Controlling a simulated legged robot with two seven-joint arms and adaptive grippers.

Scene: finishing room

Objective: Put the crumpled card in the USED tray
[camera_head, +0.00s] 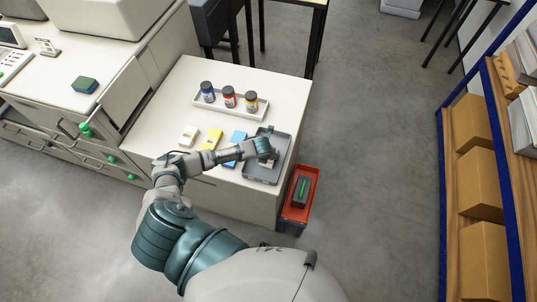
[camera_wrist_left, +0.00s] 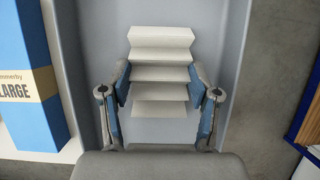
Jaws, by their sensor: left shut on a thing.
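The crumpled card (camera_wrist_left: 160,75) is white and pleated in zigzag folds. In the wrist view it sits between the blue pads of my left gripper (camera_wrist_left: 160,84), which is shut on it. In the head view my left gripper (camera_head: 266,155) is over the grey tray (camera_head: 258,178) at the counter's right end, and hides most of the card. The tray's grey floor (camera_wrist_left: 90,40) lies behind the card in the wrist view. I cannot tell whether the card touches it. No USED lettering is readable. My right gripper is not in view.
A blue box (camera_head: 237,137) stands close left of the tray, with a yellow box (camera_head: 212,139) and a white box (camera_head: 188,136) beyond. A white tray (camera_head: 262,113) with three bottles is behind. A red bin (camera_head: 290,213) stands on the floor beside the counter.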

